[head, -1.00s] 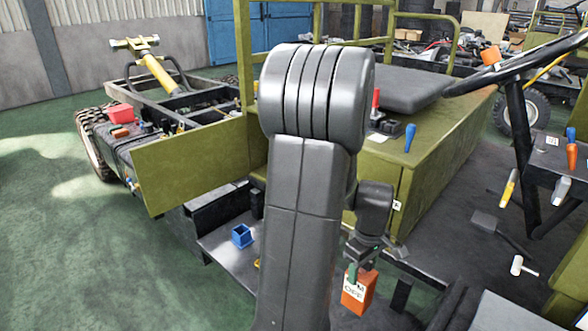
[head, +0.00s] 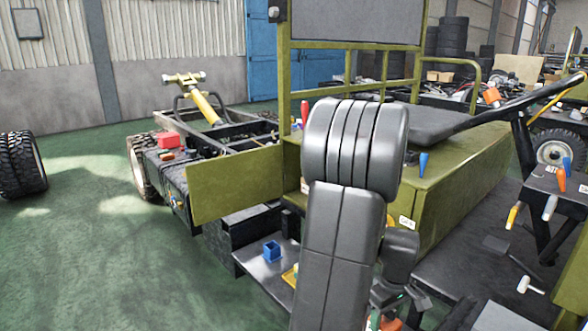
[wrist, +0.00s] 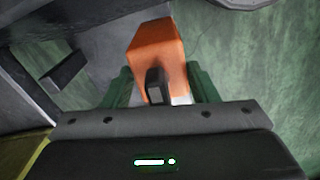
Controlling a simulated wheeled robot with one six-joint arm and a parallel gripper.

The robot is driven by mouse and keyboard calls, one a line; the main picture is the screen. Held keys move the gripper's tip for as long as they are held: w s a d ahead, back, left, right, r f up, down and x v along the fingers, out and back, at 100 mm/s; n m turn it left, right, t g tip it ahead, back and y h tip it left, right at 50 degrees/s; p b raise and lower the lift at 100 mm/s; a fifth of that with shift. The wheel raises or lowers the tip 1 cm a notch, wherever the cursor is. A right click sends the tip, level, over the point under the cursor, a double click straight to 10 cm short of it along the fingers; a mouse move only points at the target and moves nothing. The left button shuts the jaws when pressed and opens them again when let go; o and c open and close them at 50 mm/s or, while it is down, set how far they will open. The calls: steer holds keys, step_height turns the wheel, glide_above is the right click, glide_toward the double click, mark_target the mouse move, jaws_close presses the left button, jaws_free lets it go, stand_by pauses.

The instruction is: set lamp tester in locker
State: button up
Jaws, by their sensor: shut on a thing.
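My gripper (wrist: 160,88) is shut on an orange block-like thing, which I take to be the lamp tester (wrist: 158,42). Its green fingers press on both sides, and a dark part faces the wrist camera. In the head view only a sliver of the orange tester (head: 391,325) shows at the bottom edge, under my arm. An olive box (head: 455,195) below the seat, with a small white label, may be the locker. A flat olive panel (head: 235,185) stands out to its left, perhaps an open door. My arm hides the space between them.
A dark low shelf (head: 262,268) holds a blue open cup (head: 271,251). A red-handled tool (head: 304,112) and a blue one (head: 423,163) stand on the olive box. A steering wheel (head: 515,88) is at right. Green floor lies open at left.

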steer(key=w+a+f+m+p, duration=0.2)
steer(key=w+a, duration=0.4)
steer(key=a, duration=0.5)
steer(key=w+a+f+m+p, duration=0.3)
steer(key=w+a+p, duration=0.2)
steer(key=a, duration=0.6)
steer(key=shift+w+f+m, duration=0.15)
steer(key=shift+w+m, duration=0.25)
steer(key=shift+w, duration=0.45)
steer(key=shift+s+a, duration=0.1)
